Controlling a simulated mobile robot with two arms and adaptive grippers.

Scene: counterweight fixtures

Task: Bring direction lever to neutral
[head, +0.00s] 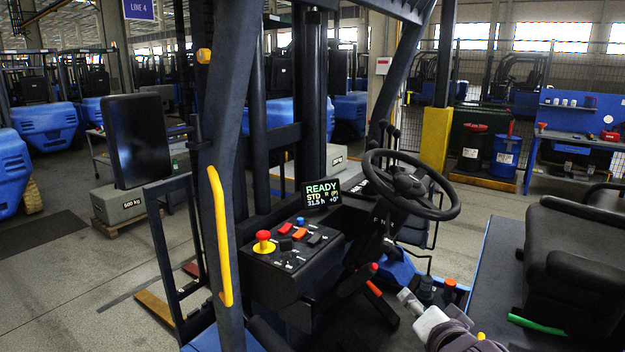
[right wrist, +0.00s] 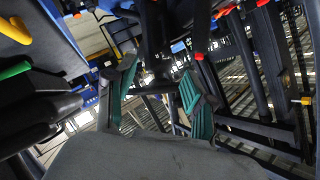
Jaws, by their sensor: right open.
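The steering column carries letters F and N on its dark cover (head: 379,220), below the steering wheel (head: 410,186). A dark lever with a red tip (head: 359,278) sticks out below these letters; I cannot tell whether it is the direction lever. A small display (head: 321,193) reads READY and STD, with a letter that looks like R. My right gripper (head: 411,303) is low, right of the red-tipped lever and apart from it. In the right wrist view its green-padded fingers (right wrist: 155,92) are spread, with nothing between them. My left gripper is out of view.
A console (head: 290,262) with a red mushroom button (head: 263,240) and several switches stands left of the column. A yellow grab handle (head: 220,235) runs along the mast-side post. The black seat (head: 580,260) is at the right.

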